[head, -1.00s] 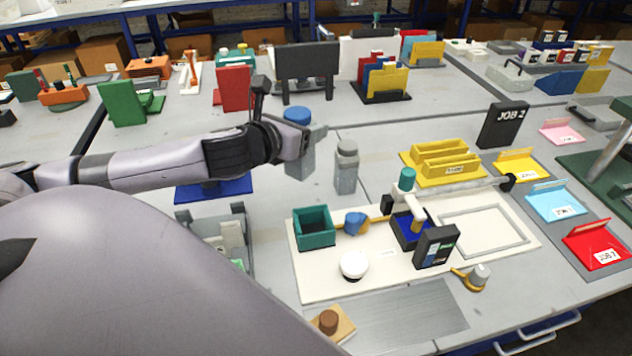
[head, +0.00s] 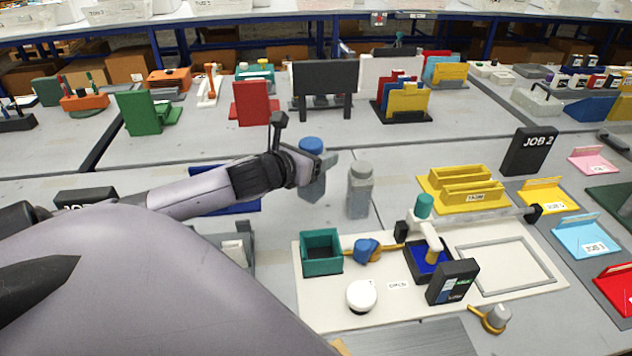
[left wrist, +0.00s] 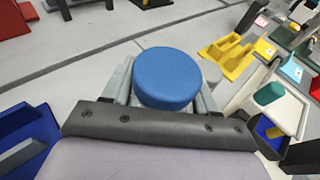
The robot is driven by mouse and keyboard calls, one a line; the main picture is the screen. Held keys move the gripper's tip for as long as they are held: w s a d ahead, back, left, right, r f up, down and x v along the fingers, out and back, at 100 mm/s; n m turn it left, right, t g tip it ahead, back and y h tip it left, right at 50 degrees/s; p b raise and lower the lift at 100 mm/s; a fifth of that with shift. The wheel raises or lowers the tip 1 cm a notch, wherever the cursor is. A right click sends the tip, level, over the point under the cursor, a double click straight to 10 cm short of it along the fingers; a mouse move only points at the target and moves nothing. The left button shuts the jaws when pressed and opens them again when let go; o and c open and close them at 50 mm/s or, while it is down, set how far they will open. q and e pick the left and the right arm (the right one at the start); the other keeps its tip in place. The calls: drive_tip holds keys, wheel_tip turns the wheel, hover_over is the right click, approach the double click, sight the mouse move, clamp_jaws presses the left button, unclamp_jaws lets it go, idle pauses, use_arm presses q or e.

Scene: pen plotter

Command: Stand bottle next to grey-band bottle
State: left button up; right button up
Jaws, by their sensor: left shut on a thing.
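The bottle with a blue cap (head: 311,146) and a grey body is in my left gripper (head: 312,172). The gripper is shut on it from the left, and the bottle looks upright in the head view. Its blue cap (left wrist: 168,78) fills the middle of the left wrist view, with the body mostly hidden below it. The grey-band bottle (head: 359,190), all grey with a grey cap, stands upright on the table just right of the held bottle, with a narrow gap between them. I cannot tell whether the held bottle's base touches the table. My right gripper is not in view.
A white plotter board (head: 400,318) with a teal box (head: 321,252) and a white dome (head: 361,295) lies in front. A yellow rack (head: 464,190) stands to the right. A blue stand (head: 235,206) is left, partly behind my arm.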

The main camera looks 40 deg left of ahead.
use_arm(q)
drive_tip(key=shift+f+b, duration=0.4)
drive_tip(key=shift+f, duration=2.85)
drive_tip(key=shift+f, duration=0.1)
drive_tip(key=o, duration=1.3)
drive_tip(key=shift+p+v, duration=0.4)
drive_tip(key=shift+v, duration=5.65)
